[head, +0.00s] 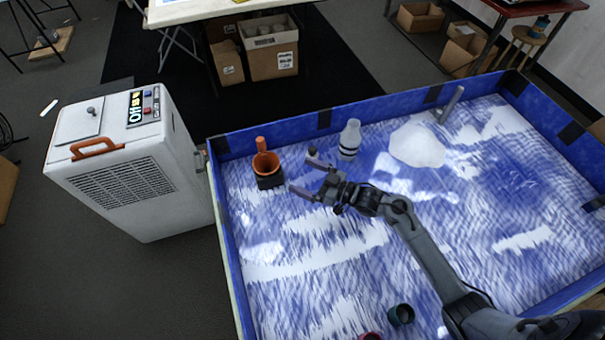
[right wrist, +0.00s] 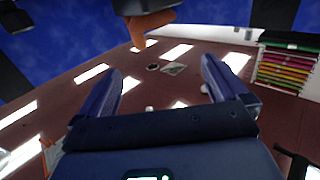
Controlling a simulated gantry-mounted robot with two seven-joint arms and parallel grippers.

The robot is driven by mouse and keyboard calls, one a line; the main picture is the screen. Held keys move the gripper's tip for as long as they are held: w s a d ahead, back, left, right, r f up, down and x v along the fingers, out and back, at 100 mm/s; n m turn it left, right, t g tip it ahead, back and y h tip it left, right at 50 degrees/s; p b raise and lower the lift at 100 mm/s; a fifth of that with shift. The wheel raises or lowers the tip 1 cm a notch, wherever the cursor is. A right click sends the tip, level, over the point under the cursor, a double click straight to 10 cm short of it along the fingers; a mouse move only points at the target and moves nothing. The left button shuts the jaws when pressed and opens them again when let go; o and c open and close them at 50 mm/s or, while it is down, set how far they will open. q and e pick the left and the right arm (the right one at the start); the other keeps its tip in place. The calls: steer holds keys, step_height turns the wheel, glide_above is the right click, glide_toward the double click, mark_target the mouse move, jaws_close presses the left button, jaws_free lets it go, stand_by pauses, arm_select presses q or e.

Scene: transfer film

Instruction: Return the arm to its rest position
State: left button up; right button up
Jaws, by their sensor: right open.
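My right gripper (head: 303,173) is open and empty in the head view. Its arm reaches in from the lower right over a blue-walled basin (head: 229,262) with a blue and white streaked surface. An orange cup (head: 265,163) with an upright handle sits in a dark holder just left of the fingertips, apart from them. In the right wrist view the two fingers (right wrist: 163,78) stand wide apart with nothing between them. An orange-brown piece (right wrist: 148,24) shows beyond them at the top. My left gripper is not in view.
A white bottle (head: 350,139) stands just beyond the gripper, with a white mound (head: 417,146) to its right. A teal cup (head: 401,315) and a red cup (head: 370,336) lie near the front. A white machine (head: 125,160) stands left of the basin. The basin's left-front surface is clear.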

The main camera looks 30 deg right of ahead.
stand_by(0.3)
steer(key=s+a+r+m+g+h+p, duration=0.1)
steer(key=s+a+r+h+p, duration=0.3)
steer(key=r+p, duration=0.6)
steer(key=s+a+r+g+y+p, duration=0.1)
steer(key=s+a+r+g+p, duration=0.1)
steer(key=s+r+p, duration=0.75)
steer(key=s+a+r+m+g+h+p, duration=0.1)
steer(key=s+a+r+h+p, duration=0.15)
steer(key=r+p, duration=0.75)
steer(key=s+d+r+m+g+h+p, duration=0.1)
steer(key=s+d+r+g+h+p, duration=0.1)
steer(key=s, duration=0.4)
steer(key=s+d+r+m+g+h+p, duration=0.1)
steer(key=s+d+g+h+p, duration=0.1)
steer(key=s+g+p, duration=0.2)
steer(key=shift+s+d+r+m+g, duration=0.2)
steer(key=shift+s+r+m+g, duration=0.15)
steer(key=shift+s+g, duration=0.6)
steer(key=shift+s+t, duration=0.25)
